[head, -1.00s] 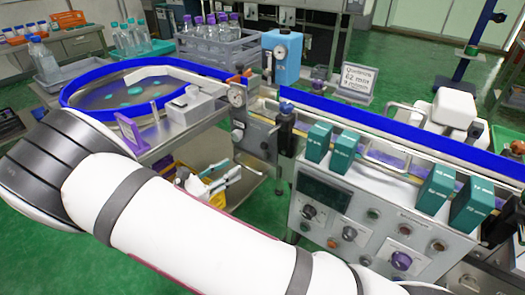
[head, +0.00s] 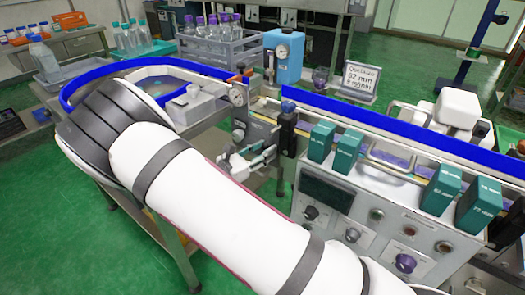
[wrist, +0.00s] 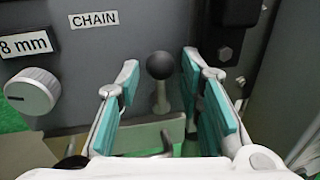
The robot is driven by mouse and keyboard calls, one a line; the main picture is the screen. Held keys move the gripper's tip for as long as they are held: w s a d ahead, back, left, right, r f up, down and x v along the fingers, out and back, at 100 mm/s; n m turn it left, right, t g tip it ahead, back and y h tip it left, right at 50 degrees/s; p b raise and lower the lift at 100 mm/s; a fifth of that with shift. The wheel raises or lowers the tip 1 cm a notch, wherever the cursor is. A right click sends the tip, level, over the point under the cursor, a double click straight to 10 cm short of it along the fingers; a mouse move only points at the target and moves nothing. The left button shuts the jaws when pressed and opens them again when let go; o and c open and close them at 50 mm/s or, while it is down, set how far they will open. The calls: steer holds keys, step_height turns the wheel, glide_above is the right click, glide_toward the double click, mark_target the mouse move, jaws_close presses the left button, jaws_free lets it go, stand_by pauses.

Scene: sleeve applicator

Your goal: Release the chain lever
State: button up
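The chain lever (wrist: 161,95) shows in the wrist view as a short pale stem with a black ball knob (wrist: 160,65) on a dark grey panel. The white CHAIN label (wrist: 94,19) is to its upper left. My gripper (wrist: 160,75) is open, with one teal-padded finger on each side of the lever in the picture. Gaps show on both sides of the knob. I cannot tell how far the fingertips reach past it. In the head view my gripper (head: 252,158) is at the machine's panel, left of the control box; I cannot make out the lever there.
A round dial (wrist: 31,91) and an 8 mm label (wrist: 25,44) are left of the lever. A dark block (wrist: 235,12) is at upper right. In the head view the control box (head: 345,215) stands right of my gripper, and the blue-rimmed turntable (head: 150,65) is behind my arm.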

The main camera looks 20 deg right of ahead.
jaws_close()
steer(key=n, duration=0.1)
steer(key=n+p, duration=0.1)
steer(key=w+n, duration=0.1)
steer(key=shift+a+f+n+t, duration=0.1)
steer(key=shift+a+n+t, duration=0.2)
steer(key=shift+a, duration=0.1)
steer(key=f+n+t, duration=0.1)
steer(key=n, duration=0.4)
steer(key=w+a+f+n+t, duration=0.1)
steer(key=n, duration=0.5)
steer(key=w+f+n+t, duration=0.1)
steer(key=f+n, duration=0.1)
steer(key=n, duration=0.3)
steer(key=shift+a+t+p, duration=0.25)
steer(key=shift+t+p, duration=0.05)
steer(key=shift+p, duration=0.1)
steer(key=shift+n, duration=0.4)
